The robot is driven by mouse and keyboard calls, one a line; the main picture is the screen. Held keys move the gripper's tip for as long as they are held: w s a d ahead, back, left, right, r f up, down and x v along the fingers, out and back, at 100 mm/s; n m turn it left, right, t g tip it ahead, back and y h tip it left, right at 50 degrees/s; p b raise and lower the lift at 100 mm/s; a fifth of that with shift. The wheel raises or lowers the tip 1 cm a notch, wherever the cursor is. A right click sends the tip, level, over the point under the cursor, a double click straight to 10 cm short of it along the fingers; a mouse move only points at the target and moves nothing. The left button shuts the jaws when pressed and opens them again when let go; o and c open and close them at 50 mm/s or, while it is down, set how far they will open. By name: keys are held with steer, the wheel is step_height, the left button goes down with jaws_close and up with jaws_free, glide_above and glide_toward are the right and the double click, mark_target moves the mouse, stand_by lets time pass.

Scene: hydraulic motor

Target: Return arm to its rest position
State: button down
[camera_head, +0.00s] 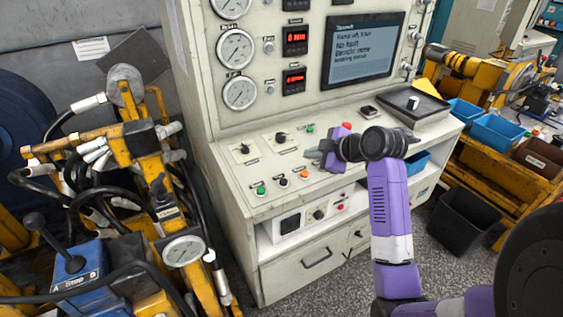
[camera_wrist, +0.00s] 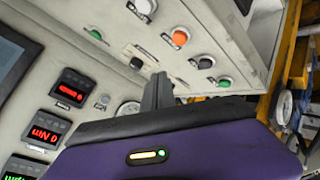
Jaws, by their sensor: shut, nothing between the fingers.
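My purple and black arm reaches from the lower right in the head view to the control cabinet. My gripper (camera_head: 326,147) is just above the cabinet's sloped button panel, at the panel's middle right. In the wrist view my gripper (camera_wrist: 158,84) shows its grey fingers together with nothing between them, pointing toward the row of buttons. Whether the fingertips touch the panel I cannot tell. The control cabinet (camera_head: 230,190) carries an orange button (camera_head: 304,174), a green button (camera_head: 260,190) and black knobs. The orange button also shows in the wrist view (camera_wrist: 180,37).
Gauges, red displays and a dark screen (camera_head: 362,50) stand behind the panel. Yellow hydraulic machinery (camera_head: 140,140) stands close on the left. A black bin (camera_head: 462,222) and blue bins (camera_head: 495,132) are on the right.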

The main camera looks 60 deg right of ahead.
stand_by(0.3)
steer(key=d+r+m+t+h, duration=0.2)
steer(key=d+r+m+h, duration=0.1)
steer(key=r+m+h, duration=0.3)
steer(key=s+a+f+m+t+b, duration=0.1)
steer(key=s+a+f+m, duration=0.15)
steer(key=a, duration=0.75)
steer(key=s+a+f+m+t, duration=0.1)
steer(key=a+f+m+t, duration=0.2)
steer(key=a, duration=0.8)
steer(key=s+a+f+n+y, duration=0.2)
steer(key=s+a+y, duration=0.1)
steer(key=s+a, duration=0.3)
steer(key=s+a+f+n+g+y+b, duration=0.1)
steer(key=s+a+f+n+y, duration=0.1)
steer(key=s+a, duration=0.4)
steer(key=s+a+f+n+y+b, duration=0.1)
steer(key=s+a+y, duration=0.4)
steer(key=a, duration=0.7)
step_height(320, 180, down, 2)
steer(key=shift+s+n, duration=0.5)
steer(key=shift+n, duration=0.15)
